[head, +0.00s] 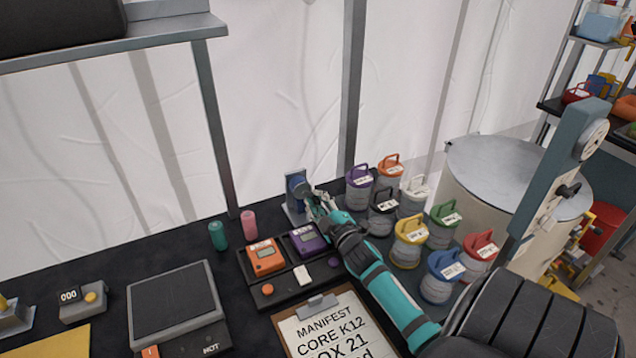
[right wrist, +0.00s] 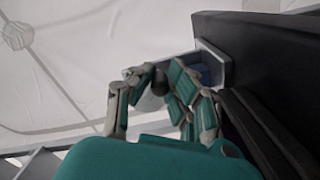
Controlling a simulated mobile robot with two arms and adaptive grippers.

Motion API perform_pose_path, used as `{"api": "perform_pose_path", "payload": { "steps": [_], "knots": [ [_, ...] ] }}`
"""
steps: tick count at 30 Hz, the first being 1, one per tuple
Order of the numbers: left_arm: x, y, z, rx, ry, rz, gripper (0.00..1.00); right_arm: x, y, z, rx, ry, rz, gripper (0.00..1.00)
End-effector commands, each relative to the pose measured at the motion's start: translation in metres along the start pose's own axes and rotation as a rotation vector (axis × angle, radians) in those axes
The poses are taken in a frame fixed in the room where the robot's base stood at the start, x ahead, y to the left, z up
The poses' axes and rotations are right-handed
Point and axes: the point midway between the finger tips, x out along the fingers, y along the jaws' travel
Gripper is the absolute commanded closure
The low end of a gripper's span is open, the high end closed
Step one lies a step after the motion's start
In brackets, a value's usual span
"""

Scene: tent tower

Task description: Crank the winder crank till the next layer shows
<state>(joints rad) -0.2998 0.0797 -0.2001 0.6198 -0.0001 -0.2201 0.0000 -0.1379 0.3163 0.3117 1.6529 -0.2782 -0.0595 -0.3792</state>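The winder (head: 297,190) stands at the back edge of the dark table, a grey upright plate with a blue round part on its face. In the right wrist view its grey plate and blue part (right wrist: 206,75) show partly behind the fingers. My right gripper (head: 318,207) reaches it from the front right. In the right wrist view the fingers close from both sides around a small dark knob (right wrist: 158,86), which looks like the crank's handle. The fingers hide much of the crank. I cannot make out any layer on the winder. My left gripper is not in view.
Orange (head: 265,257) and purple (head: 309,240) boxed devices sit in a tray left of my right arm. Several lidded jars (head: 409,243) stand close on its right. A clipboard (head: 322,325) lies in front. Green (head: 218,236) and pink (head: 248,223) cylinders stand left of the winder.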

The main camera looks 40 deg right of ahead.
Motion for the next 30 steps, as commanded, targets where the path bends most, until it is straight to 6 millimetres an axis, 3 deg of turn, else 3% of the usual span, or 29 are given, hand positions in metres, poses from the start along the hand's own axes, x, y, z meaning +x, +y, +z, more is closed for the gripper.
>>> {"api": "perform_pose_path", "payload": {
  "steps": [1,6,17,30],
  "knots": [
    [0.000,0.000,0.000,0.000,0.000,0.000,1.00,-0.001,-0.004,0.002,0.000,-0.005,-0.007,0.78],
    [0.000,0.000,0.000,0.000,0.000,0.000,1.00,-0.001,-0.003,0.001,0.000,-0.003,-0.004,0.60],
    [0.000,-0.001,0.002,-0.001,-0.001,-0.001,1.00,-0.009,-0.003,0.001,0.000,-0.003,-0.004,0.60],
    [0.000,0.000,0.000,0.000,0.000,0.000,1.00,-0.095,-0.003,0.002,0.001,-0.005,-0.005,0.60]
  ]
}}
